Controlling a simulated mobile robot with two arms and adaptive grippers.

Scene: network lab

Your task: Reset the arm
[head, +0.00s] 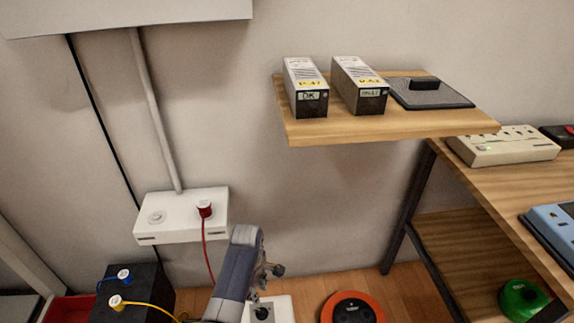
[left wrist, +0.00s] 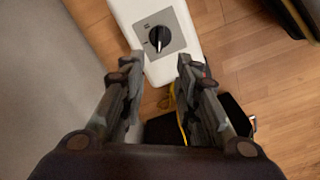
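My left gripper (left wrist: 157,68) is open in the left wrist view, with its two fingers apart and nothing between them. Beyond the fingertips is a white box with a black rotary knob (left wrist: 159,38) on a grey plate. In the head view my left gripper (head: 268,270) shows at the bottom centre, beside my grey arm link and above the same white box (head: 283,307). The box is partly cut off by the lower edge there. My right gripper is in neither view.
A white wall socket box (head: 180,232) holds a red plug (head: 205,209) with a hanging cable. A black box (head: 135,297) carries blue and yellow plugs. A wooden shelf (head: 400,124) holds two labelled modules. An orange reel (head: 352,308) lies on the floor. A wooden bench stands right.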

